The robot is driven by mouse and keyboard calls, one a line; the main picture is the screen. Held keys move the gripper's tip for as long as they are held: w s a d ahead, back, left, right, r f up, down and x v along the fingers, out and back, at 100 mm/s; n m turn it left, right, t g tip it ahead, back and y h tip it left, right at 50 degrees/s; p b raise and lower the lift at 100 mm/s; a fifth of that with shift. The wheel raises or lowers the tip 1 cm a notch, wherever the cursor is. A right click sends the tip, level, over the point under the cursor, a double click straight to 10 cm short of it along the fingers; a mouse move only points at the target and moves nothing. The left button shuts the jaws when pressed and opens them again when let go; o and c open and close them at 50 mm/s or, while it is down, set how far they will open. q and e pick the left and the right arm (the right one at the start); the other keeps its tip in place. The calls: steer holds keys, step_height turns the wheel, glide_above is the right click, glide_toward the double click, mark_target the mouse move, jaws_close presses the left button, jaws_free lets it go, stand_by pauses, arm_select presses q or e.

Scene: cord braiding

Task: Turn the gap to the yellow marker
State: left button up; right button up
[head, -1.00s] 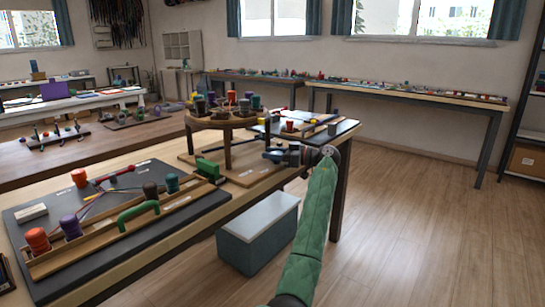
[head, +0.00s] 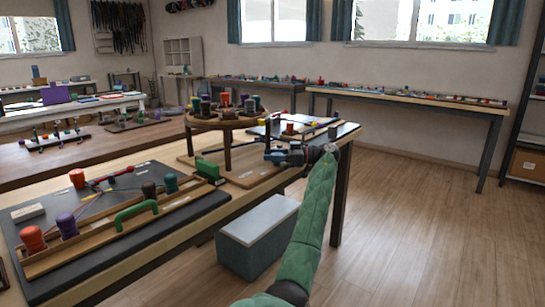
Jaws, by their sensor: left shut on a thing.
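A round wooden stand (head: 226,120) on legs carries several coloured bobbins (head: 226,99) around its top. I cannot make out a gap among them at this size. A small yellow piece (head: 262,122), perhaps the yellow marker, shows just right of the stand's top. My right gripper is not in view.
A dark board (head: 110,250) at the front left holds a wooden rack with bobbins and a green handle (head: 136,213). A grey-lidded box (head: 258,220) stands below the table edge. The floor at right is clear.

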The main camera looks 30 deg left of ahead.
arm_select(q)
steer(key=shift+r, duration=0.15)
steer(key=o, duration=1)
steer(key=shift+p+v, duration=0.3)
steer(key=shift+v, duration=3.65)
